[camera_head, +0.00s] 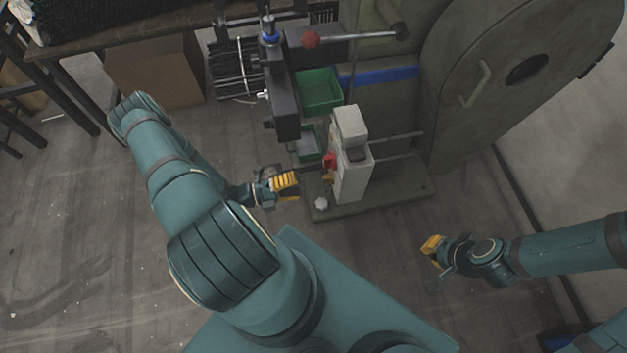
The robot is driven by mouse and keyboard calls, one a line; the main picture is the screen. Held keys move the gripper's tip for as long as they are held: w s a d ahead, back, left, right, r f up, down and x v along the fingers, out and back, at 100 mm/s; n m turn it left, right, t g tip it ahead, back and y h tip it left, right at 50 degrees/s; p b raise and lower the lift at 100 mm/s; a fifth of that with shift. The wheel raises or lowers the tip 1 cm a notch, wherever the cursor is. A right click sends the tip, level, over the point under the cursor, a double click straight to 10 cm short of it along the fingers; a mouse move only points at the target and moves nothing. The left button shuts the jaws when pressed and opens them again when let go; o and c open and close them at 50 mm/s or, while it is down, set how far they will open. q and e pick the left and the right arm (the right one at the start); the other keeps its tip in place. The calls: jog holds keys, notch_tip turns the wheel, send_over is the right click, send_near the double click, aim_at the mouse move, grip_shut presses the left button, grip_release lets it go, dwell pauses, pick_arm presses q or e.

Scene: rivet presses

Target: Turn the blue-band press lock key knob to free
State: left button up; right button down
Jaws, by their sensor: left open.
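The press (384,38) with a blue band (388,75) stands at the top middle. A light grey control box (353,178) stands upright on its base plate. A small red part (329,160) with yellow below it sits on the box's left side. I cannot tell which small part is the lock key knob. My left gripper (290,184), with yellow fingers, is open just left of the box, apart from the red part. My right gripper (432,246) is right of and below the box, away from it; its jaws are too small to read.
Green bins (319,91) sit behind the box, beside a dark column (283,103). A red-knobbed lever (355,38) crosses above them. A large round-fronted grey housing (510,75) stands at right. A cardboard box (157,73) is under a table at upper left. The floor at left is clear.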

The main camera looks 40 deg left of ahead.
pick_arm(q)
jog(key=shift+v, duration=1.6)
